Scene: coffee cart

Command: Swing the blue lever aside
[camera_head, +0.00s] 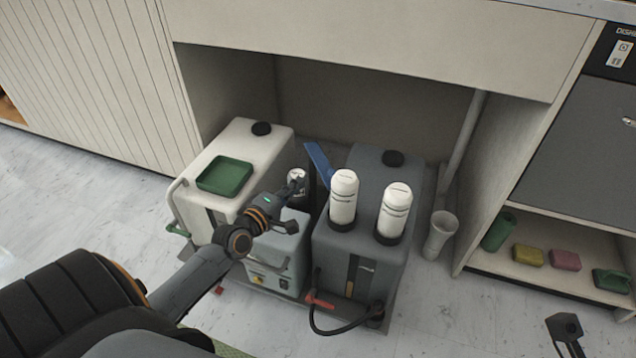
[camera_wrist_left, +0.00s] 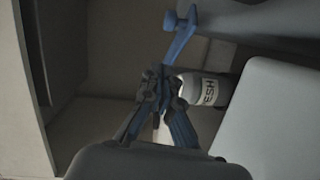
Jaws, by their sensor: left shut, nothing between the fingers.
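The blue lever (camera_head: 318,162) slants up between the white tank and the grey tank. In the left wrist view the blue lever (camera_wrist_left: 183,36) is just beyond my fingertips, with a rounded end at the top. My left gripper (camera_head: 298,181) is shut and empty, reaching over the small grey unit to the left of the lever. In the left wrist view my left gripper (camera_wrist_left: 160,78) shows close to the lever's lower end; I cannot tell whether they touch. My right gripper (camera_head: 565,327) shows at the bottom right, away from the lever; its opening is unclear.
The white tank (camera_head: 242,150) carries a green tray (camera_head: 225,176). The grey tank (camera_head: 370,175) carries two white cartridges (camera_head: 343,197). A labelled white cylinder (camera_wrist_left: 213,90) is right beside my left fingers. A pipe (camera_head: 467,140) stands right of the grey tank.

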